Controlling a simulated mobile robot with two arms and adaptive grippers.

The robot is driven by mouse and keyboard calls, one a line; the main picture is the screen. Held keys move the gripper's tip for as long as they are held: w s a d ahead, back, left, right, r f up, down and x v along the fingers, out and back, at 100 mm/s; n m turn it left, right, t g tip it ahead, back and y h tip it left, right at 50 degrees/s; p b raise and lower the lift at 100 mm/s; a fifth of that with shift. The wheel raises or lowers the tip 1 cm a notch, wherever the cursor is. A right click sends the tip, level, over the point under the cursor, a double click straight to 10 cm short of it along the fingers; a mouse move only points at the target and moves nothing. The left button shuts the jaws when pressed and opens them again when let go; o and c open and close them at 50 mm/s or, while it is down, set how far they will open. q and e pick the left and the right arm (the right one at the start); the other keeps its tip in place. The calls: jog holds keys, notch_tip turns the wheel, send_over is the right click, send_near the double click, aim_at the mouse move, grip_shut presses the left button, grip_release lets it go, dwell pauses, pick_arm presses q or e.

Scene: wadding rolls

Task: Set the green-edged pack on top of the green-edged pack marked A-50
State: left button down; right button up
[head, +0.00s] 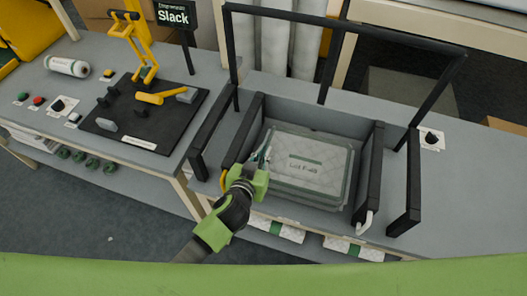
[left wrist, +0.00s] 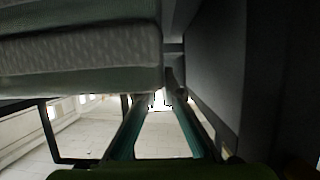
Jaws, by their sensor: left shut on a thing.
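A pale quilted pack (head: 308,166) with a dark printed label lies at the top of a stack in the black-framed bay in the head view. Its label looks like "Lot F-49", but the small print is uncertain. Greenish edges show along the stack's sides. My left gripper (head: 262,156) is at the pack's left edge, shut on it. In the left wrist view the pack's quilted side (left wrist: 80,60) fills the upper left, and the two fingers (left wrist: 162,98) reach towards its edge; the contact is unclear. No A-50 mark is readable. My right gripper is not in view.
Black posts and rails (head: 375,165) stand close around the stack. Packs with green bands (head: 345,247) lie on a shelf below the bench. A black mat (head: 125,125) with tools, a "Slack" sign (head: 175,17) and push buttons are to the left. The bench right of the bay is mostly clear.

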pick_arm(q)
jog(key=c, duration=2.2)
grip_release()
jog(key=shift+o, duration=0.2)
jog(key=shift+r, duration=0.5)
jog(key=v, duration=1.2)
